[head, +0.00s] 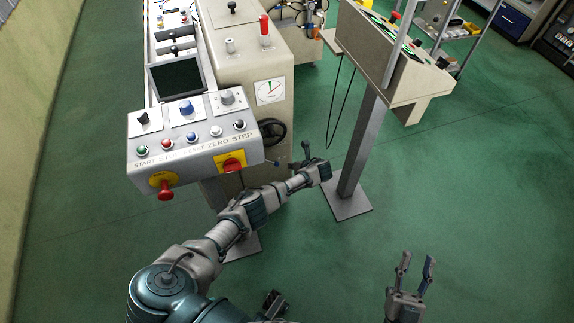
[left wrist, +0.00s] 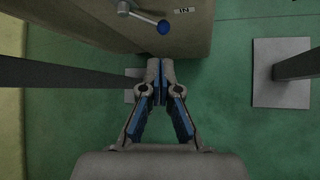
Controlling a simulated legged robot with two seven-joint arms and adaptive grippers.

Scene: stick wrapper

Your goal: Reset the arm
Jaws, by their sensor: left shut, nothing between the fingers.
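My left arm reaches forward beside the machine in the head view. Its gripper (head: 306,150) is by the machine's lower right side, near the handwheel. In the left wrist view the two fingers of this gripper (left wrist: 160,68) are together with nothing between them. My right gripper (head: 417,262) is at the lower right of the head view. Its two fingers are spread apart and empty, above the green floor.
A control panel (head: 195,133) with buttons and red knobs stands left of my left gripper. A black handwheel (head: 273,131) is close by. A blue-knobbed lever (left wrist: 163,27) lies ahead of the fingers. A grey post (head: 360,147) stands right. Green floor is free farther right.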

